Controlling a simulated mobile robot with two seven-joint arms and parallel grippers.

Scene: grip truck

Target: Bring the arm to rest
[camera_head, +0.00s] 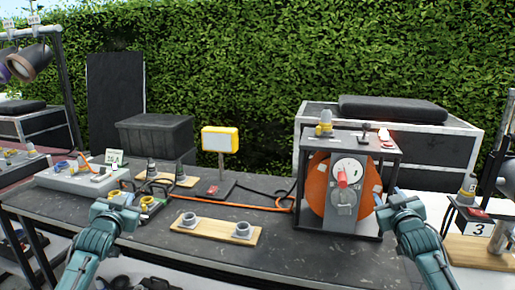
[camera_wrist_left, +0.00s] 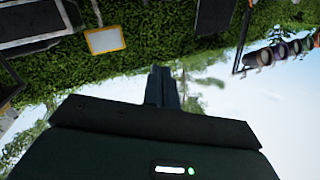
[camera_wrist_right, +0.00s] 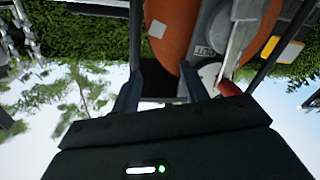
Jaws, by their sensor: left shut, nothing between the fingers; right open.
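My left gripper (camera_head: 124,199) is raised over the left part of the dark table (camera_head: 290,262). In the left wrist view its fingers (camera_wrist_left: 161,86) are together with nothing between them. My right gripper (camera_head: 398,200) is at the right, beside the frame that holds an orange cable reel (camera_head: 316,190). In the right wrist view its fingers (camera_wrist_right: 158,92) are apart and empty, with the reel (camera_wrist_right: 172,32) beyond them. I cannot tell whether the right gripper touches the frame.
A wooden board with two grey rings (camera_head: 216,228) lies mid-table. A yellow-framed panel (camera_head: 220,140) stands behind it. A grey box with connectors (camera_head: 82,178) is at the left. A board marked 3 (camera_head: 480,252) is at the right. The front middle of the table is clear.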

